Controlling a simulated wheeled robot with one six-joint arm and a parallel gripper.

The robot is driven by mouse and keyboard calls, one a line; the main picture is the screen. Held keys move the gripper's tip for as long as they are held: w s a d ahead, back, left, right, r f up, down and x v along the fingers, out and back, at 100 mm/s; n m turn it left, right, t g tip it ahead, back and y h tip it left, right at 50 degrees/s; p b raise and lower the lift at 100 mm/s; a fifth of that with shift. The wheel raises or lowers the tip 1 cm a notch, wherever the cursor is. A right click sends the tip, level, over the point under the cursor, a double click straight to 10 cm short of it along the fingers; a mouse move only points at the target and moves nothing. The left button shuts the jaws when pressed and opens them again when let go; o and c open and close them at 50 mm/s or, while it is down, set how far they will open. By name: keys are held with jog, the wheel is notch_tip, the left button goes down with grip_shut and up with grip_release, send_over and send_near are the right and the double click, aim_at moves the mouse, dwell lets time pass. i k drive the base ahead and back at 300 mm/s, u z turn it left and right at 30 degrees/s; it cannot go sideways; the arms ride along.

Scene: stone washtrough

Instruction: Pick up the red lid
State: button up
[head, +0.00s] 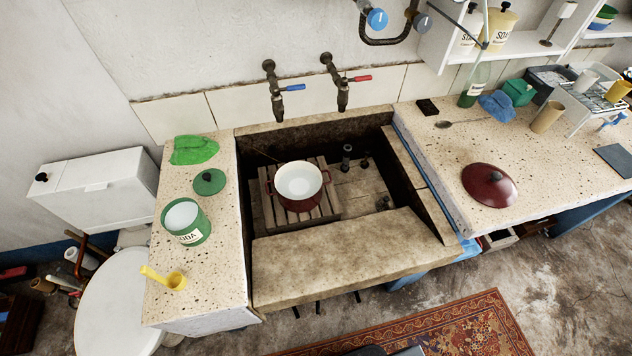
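A red pot (297,204) with a white inside and two side handles stands uncovered on a slatted wooden rack (328,207) in the stone trough. My gripper cannot be made out in the head view.
Bare counter surrounds the lid. Behind it are a blue cloth (497,105), green bottle (474,86) and tan cup (547,117). The left counter holds a green lid (209,182), soda tin (195,237) and yellow scoop (172,281). A patterned rug (450,331) lies in front.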

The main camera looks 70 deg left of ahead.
aim_at(487, 183)
jog(key=i, duration=0.15)
jog(key=u, duration=2.9)
jog(key=i, duration=0.5)
jog(key=k, duration=1)
jog(key=z, duration=2.55)
jog(key=i, duration=1.45)
jog(key=u, duration=1.45)
